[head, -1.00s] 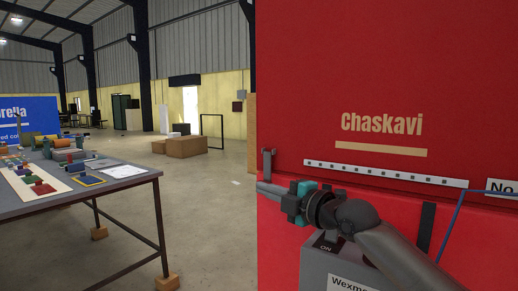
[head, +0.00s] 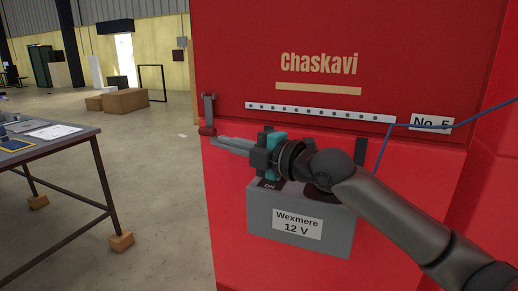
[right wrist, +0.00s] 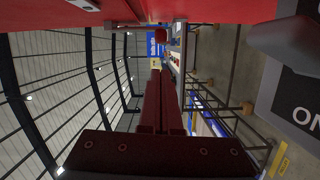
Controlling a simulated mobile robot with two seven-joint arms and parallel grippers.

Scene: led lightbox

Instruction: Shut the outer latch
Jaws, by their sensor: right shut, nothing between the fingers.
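A small grey latch (head: 208,108) with a dark red knob (head: 207,130) at its lower end hangs at the left edge of the red box (head: 320,85), which is lettered "Chaskavi". I take it for the outer latch. My right gripper (head: 215,142) is shut and empty, with its fingertips pointing left just below and beside the knob. I cannot tell whether they touch it. In the right wrist view the shut fingers (right wrist: 160,105) point towards a small red knob (right wrist: 160,35). A second, dark upright piece (head: 360,151) is partly behind my right arm. My left gripper is out of view.
A grey "Wexmere 12 V" unit (head: 340,222) juts from the red front under my right gripper. A blue cable (head: 455,123) crosses at the right. A white perforated strip (head: 320,113) runs above. A work table (head: 75,142) stands left, with open floor between.

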